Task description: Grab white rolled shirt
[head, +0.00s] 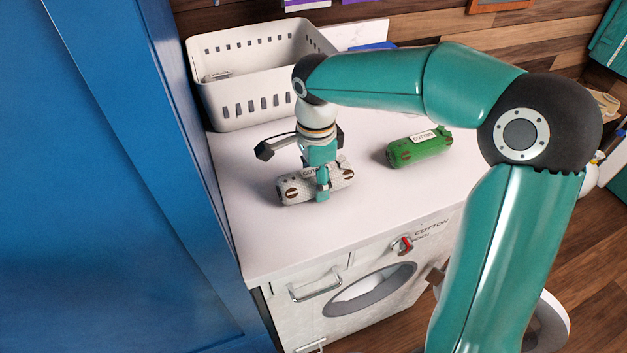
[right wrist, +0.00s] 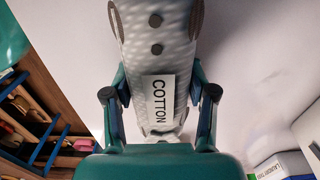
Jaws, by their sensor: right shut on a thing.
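The white rolled shirt (head: 297,190) lies on the white countertop, left of centre in the head view. It is patterned white with brown round spots and a COTTON label. My right gripper (head: 322,184) is shut on it from above, its fingers across the roll. In the right wrist view the white rolled shirt (right wrist: 158,60) runs between the two fingers of the right gripper (right wrist: 160,100), with the label facing the camera. I cannot tell whether the roll is lifted off the counter. My left gripper is not in view.
A green rolled shirt (head: 419,150) with a COTTON label lies to the right on the counter (head: 245,240). A white slotted basket (head: 250,80) stands behind. A tall blue panel (head: 100,180) borders the left. A washer door (head: 370,290) is below the front edge.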

